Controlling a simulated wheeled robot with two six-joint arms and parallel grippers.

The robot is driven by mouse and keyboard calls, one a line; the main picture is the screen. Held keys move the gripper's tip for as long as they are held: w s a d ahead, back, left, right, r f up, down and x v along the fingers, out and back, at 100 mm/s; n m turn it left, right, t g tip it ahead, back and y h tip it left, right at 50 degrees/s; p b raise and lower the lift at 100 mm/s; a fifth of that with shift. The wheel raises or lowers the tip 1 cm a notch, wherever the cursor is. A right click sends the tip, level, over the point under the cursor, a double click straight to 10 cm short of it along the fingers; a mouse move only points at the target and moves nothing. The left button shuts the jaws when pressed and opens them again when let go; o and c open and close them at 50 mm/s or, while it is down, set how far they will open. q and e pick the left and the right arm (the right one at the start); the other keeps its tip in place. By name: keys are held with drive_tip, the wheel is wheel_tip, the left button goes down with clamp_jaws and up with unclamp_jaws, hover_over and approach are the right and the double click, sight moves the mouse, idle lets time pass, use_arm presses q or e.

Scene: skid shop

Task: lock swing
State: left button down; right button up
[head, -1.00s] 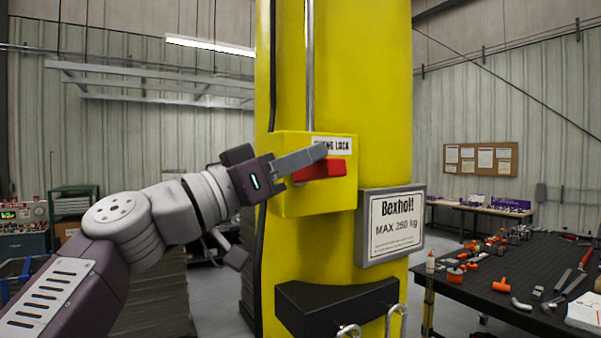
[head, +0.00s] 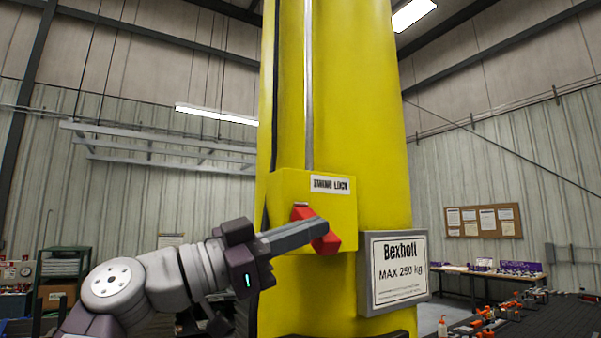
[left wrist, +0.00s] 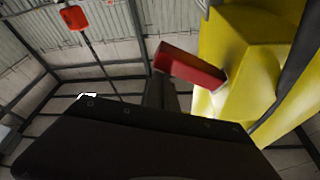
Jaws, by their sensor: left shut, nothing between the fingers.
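The swing lock is a yellow box (head: 343,212) labelled "SWING LOCK" on a yellow column. Its red lever (head: 328,244) slants down to the right from a pivot at the box's front. The lever also shows in the left wrist view (left wrist: 190,68), standing out from the yellow box (left wrist: 245,85). My left gripper (head: 322,228) is shut and empty. Its grey fingers lie across the lever and hide its middle part; whether they touch it I cannot tell. My right gripper is not in view.
A "Bexholt MAX 250 kg" sign box (head: 365,275) juts from the column right below the lock. A dark worktable (head: 565,318) with tools stands at the lower right. In the left wrist view a red object (left wrist: 74,17) hangs on a dark line.

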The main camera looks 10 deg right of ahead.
use_arm(q)
drive_tip(key=shift+w+f, duration=0.1)
drive_tip(key=shift+f, duration=0.3)
drive_tip(key=shift+r, duration=0.1)
wheel_tip(320, 180, up, 4)
drive_tip(key=s+p, duration=0.2)
drive_tip(key=p, duration=0.1)
drive_tip(key=b+v, duration=0.5)
drive_tip(key=v, duration=0.4)
drive_tip(key=shift+a+f, duration=0.15)
drive_tip(key=shift+f, duration=0.1)
